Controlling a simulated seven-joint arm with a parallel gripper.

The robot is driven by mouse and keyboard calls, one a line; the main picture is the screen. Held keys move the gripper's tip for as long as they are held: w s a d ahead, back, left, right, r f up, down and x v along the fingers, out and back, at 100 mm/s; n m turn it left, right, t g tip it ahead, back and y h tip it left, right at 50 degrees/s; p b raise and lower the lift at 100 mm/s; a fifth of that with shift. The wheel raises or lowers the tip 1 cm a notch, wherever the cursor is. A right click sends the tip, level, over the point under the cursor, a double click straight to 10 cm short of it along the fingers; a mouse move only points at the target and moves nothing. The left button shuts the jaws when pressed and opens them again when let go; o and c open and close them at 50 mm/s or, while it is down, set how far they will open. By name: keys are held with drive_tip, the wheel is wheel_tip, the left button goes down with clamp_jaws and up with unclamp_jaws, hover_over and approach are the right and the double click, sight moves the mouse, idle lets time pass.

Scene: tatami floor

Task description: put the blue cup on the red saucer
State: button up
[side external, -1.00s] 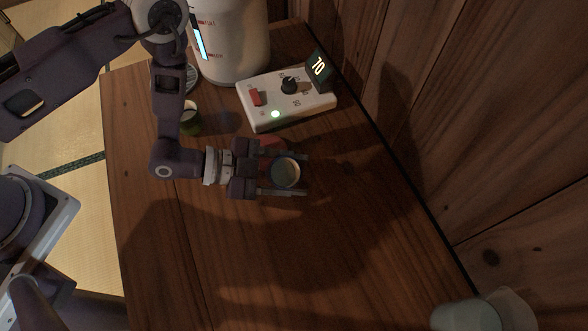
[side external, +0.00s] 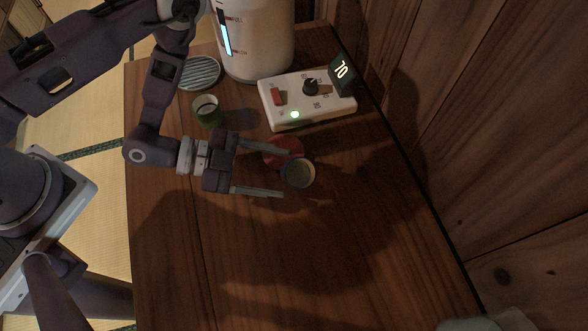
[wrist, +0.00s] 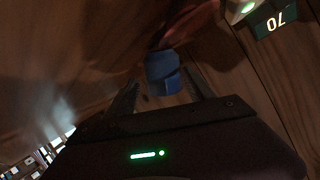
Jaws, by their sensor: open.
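The blue cup (side external: 298,173) stands upright at the lower right edge of the red saucer (side external: 279,147) in the side view. The cup (wrist: 163,74) and part of the saucer (wrist: 190,25) also show in the wrist view, with the cup in front of the saucer. I cannot tell whether the cup's base is on the saucer's rim or on the table beside it. My gripper (side external: 284,173) is open and empty, to the left of the cup. One finger crosses above the saucer; the other is nearer the camera. The cup lies ahead, beyond the fingertips.
A green cup (side external: 207,113) and a grey slatted disc (side external: 200,73) are at the back left of the wooden table (side external: 330,260). A white control box (side external: 300,105) and a white tank (side external: 255,45) stand behind. A wooden wall bounds the right.

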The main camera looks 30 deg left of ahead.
wheel_tip(320, 180, up, 8)
drive_tip(key=n+y, duration=0.1)
drive_tip(key=y, duration=0.4)
approach(310, 176)
drive_tip(key=shift+x, duration=1.15)
drive_tip(key=x, duration=0.7)
drive_tip(key=shift+w+d+f, duration=0.1)
drive_tip(key=shift+d+f, duration=0.05)
drive_tip(key=shift+f, duration=0.1)
clamp_jaws()
